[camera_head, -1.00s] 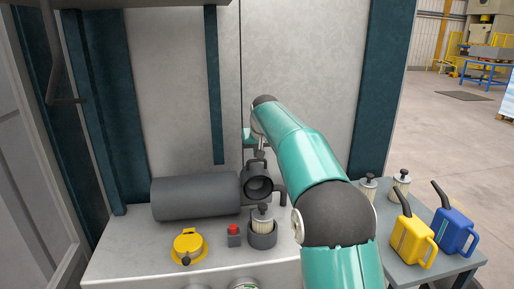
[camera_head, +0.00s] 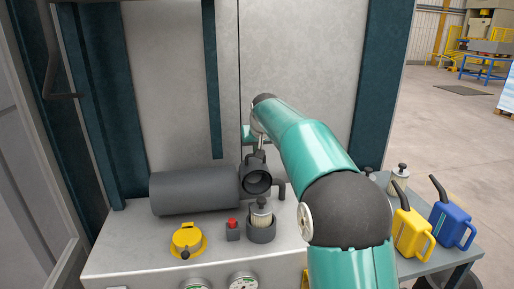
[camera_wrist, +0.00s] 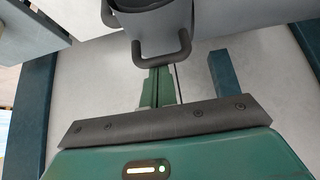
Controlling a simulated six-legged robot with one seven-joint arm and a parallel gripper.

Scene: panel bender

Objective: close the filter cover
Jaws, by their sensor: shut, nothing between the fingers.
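The filter cover (camera_head: 255,179) is a dark grey cup. It stands tipped open, its hollow side facing the camera, above the round filter housing (camera_head: 262,233). A pale filter element (camera_head: 261,215) with a black knob sits in the housing. In the wrist view the cover (camera_wrist: 157,22) is at the top, with a dark loop handle (camera_wrist: 164,57) on it. My gripper (camera_wrist: 158,76) is shut and empty, its tips close to the handle; I cannot tell if they touch. In the head view my arm hides most of the gripper.
A grey cylinder (camera_head: 194,190) lies left of the cover. A yellow cap (camera_head: 187,240) and a red button (camera_head: 232,223) are on the cabinet top. A side table at right holds a yellow can (camera_head: 411,233), a blue can (camera_head: 449,226) and spare filters (camera_head: 400,177).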

